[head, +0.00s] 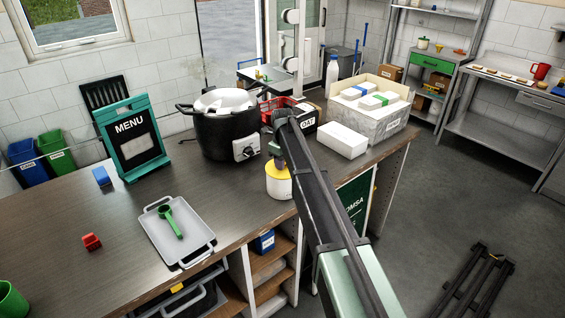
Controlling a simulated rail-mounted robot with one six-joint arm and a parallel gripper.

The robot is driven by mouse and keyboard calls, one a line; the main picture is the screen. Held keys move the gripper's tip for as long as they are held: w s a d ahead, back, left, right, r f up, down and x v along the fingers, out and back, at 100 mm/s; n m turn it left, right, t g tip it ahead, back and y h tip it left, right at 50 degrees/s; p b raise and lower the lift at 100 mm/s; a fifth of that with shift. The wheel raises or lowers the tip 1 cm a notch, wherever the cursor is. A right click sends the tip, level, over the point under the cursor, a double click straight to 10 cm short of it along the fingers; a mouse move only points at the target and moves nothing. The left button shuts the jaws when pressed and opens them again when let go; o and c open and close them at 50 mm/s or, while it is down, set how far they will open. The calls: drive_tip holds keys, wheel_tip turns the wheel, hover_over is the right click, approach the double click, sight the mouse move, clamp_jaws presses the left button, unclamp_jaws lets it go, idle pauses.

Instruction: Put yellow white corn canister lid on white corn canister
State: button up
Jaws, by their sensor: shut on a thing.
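The white corn canister (279,190) stands on the counter near its front edge, partly behind my arm. The yellow lid (274,171) is at the canister's top. I cannot tell whether it is seated or just above the rim. My gripper (277,157) is over the lid, mostly hidden by my own arm, and is shut on the lid. The fingertips are too small and covered to make out clearly.
A black pot (222,135) stands left of the canister. A white box (342,141) and a crate of cartons (388,122) are to the right. A grey tray (160,232) with a green scoop (170,223) lies front left. The counter between tray and canister is clear.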

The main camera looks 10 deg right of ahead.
drive_tip(key=shift+r+p, duration=0.3)
drive_tip(key=shift+r, duration=0.05)
drive_tip(key=shift+r, duration=0.1)
drive_tip(key=shift+r+p, duration=2.15)
drive_tip(key=shift+p, duration=0.05)
